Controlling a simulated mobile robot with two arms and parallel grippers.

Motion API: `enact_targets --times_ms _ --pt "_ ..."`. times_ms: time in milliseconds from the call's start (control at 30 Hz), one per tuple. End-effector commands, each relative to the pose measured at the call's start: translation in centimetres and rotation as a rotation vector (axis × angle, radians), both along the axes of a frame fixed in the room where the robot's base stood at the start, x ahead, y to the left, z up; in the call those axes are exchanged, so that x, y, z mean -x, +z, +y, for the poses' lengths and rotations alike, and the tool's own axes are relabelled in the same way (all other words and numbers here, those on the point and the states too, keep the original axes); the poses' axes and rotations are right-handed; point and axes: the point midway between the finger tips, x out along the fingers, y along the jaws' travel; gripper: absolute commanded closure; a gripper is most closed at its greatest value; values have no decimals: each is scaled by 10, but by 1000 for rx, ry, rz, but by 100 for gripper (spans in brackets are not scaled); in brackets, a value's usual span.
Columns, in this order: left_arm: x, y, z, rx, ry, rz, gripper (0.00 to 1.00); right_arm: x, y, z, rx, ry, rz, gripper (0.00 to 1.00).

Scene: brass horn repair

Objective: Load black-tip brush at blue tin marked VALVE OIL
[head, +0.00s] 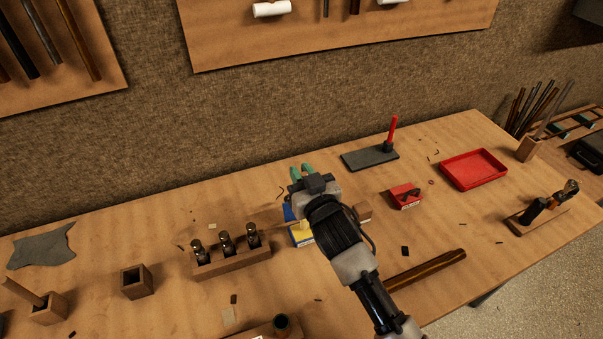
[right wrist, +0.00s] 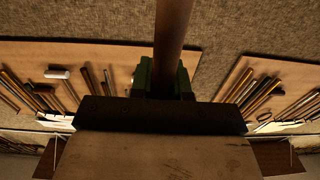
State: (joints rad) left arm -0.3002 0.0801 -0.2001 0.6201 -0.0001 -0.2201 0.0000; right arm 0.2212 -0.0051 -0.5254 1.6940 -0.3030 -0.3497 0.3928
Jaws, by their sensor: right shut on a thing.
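My right gripper (head: 303,172) has green fingertips and reaches over the middle of the table. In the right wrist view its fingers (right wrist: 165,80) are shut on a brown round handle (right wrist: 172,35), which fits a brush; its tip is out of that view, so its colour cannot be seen. In the head view the gripper and wrist hide the brush. A blue tin (head: 288,212) shows partly beside my right wrist, with its label hidden. A yellow and blue tin (head: 302,237) stands just in front of it, partly covered by my arm. My left gripper is not in view.
A wooden block with several dark-topped bottles (head: 232,262) stands left of the tins. A red holder (head: 404,197), a red tray (head: 473,169) and a grey pad with a red upright piece (head: 370,157) lie to the right. A brass tube (head: 428,270) lies near the front.

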Motion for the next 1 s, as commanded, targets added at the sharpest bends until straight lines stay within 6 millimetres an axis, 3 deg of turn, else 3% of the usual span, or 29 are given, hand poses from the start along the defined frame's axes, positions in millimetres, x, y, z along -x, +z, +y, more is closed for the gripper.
enact_targets --times_ms 33,533,1000 --pt "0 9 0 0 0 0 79 0 9 0 -1 0 -1 100" --pt "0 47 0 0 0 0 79 0 50 0 -2 0 -4 100" --pt "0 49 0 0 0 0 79 0 51 0 -2 0 -4 100"
